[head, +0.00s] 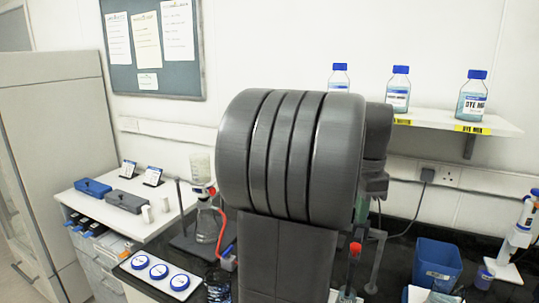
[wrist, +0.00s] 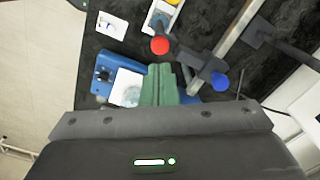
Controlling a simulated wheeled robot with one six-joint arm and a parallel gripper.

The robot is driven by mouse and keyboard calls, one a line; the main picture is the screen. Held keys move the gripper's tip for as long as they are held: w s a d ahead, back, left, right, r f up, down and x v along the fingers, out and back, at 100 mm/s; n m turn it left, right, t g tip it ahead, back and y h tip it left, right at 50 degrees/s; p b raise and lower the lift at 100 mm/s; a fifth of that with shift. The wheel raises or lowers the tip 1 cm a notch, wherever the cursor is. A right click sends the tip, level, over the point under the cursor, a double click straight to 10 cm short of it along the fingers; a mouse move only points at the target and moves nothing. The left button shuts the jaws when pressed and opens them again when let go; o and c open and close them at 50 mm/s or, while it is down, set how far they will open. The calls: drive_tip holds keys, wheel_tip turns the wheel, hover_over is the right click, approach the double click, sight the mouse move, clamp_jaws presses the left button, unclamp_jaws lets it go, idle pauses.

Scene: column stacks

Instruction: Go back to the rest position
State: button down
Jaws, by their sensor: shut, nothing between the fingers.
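My gripper (wrist: 160,70) shows in the wrist view as green fingers at the middle, pressed together with nothing held. It is above the dark bench top, beside a blue item with a white label (wrist: 124,78). A red knob (wrist: 159,46) is just beyond the fingertips. In the head view my dark arm links fill the middle and hide most of my gripper and the bench behind them.
A wall shelf (head: 505,125) holds several blue-capped bottles. A blue bin (head: 438,265) and a white pipette stand (head: 518,240) are at right. A white side table (head: 140,188) stands at left. A flask (head: 208,222) stands close left of my arm.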

drive_tip(key=shift+r+p, duration=2.1)
drive_tip(key=shift+r, duration=0.9)
drive_tip(key=shift+f, duration=0.1)
